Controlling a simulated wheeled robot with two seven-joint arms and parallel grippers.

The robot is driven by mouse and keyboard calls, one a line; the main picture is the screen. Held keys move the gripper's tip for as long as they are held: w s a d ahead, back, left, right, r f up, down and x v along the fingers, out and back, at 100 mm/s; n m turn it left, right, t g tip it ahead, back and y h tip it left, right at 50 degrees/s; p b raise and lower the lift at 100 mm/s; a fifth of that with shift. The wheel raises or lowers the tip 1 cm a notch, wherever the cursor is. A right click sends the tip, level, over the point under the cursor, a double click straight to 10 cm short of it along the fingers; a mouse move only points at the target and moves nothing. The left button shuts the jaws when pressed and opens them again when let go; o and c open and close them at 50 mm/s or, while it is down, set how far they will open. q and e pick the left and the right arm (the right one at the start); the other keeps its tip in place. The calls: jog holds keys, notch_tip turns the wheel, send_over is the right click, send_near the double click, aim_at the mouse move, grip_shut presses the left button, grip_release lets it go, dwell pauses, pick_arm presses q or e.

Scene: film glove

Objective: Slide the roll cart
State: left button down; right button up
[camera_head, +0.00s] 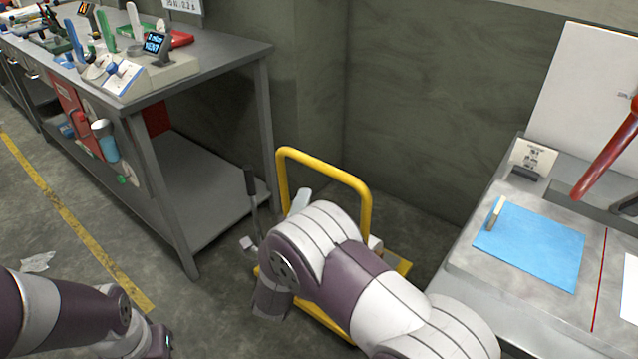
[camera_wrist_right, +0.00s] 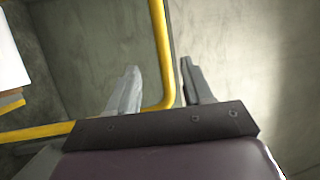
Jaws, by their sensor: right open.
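The roll cart has a yellow tubular handle (camera_head: 322,165) standing upright in the middle of the head view. A low yellow base (camera_head: 398,263) shows behind my right arm, which hides most of the cart. My right gripper (camera_wrist_right: 158,66) is open. In the right wrist view the yellow handle (camera_wrist_right: 158,40) passes between its fingers in the picture and bends left near them. I cannot tell whether they touch. In the head view only a pale finger (camera_head: 300,200) shows beside the handle's left post. My left arm's end (camera_head: 155,342) is low at the left, its fingers unclear.
A metal workbench (camera_head: 215,50) with tools and a lower shelf stands at the left. A grey table (camera_head: 500,245) with a blue sheet (camera_head: 530,245) stands at the right. A wall (camera_head: 440,90) closes the back.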

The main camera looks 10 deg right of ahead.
aim_at(318, 170)
jog(key=x, duration=1.2)
jog(key=shift+w+r, duration=0.15)
grip_shut()
